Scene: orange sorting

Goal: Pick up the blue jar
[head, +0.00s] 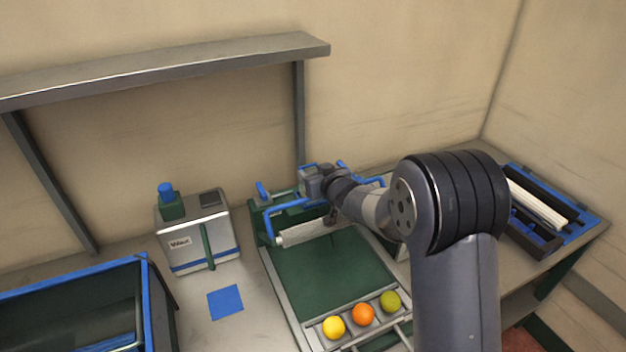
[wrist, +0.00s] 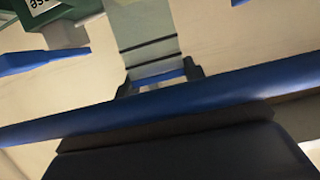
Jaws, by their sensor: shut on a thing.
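No blue jar can be made out for certain in either view. A blue cap on a green base (head: 167,190) sits on top of a pale box at the left in the head view. My gripper (head: 322,187) is well to its right, at the back of the green sorting station, among blue bars. In the wrist view, two dark fingertips (wrist: 160,78) show beyond a long blue bar (wrist: 215,95) that crosses the picture. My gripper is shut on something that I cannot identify. A pale strip with dark lines (wrist: 148,45) lies beyond the fingertips.
The pale box (head: 205,235) stands left of the station. A yellow ball (head: 333,327), an orange (head: 363,314) and a green ball (head: 390,301) lie in a front row. A blue-rimmed bin (head: 146,285) is at left, a blue-edged tray (head: 580,232) at right. A metal shelf (head: 180,66) hangs above.

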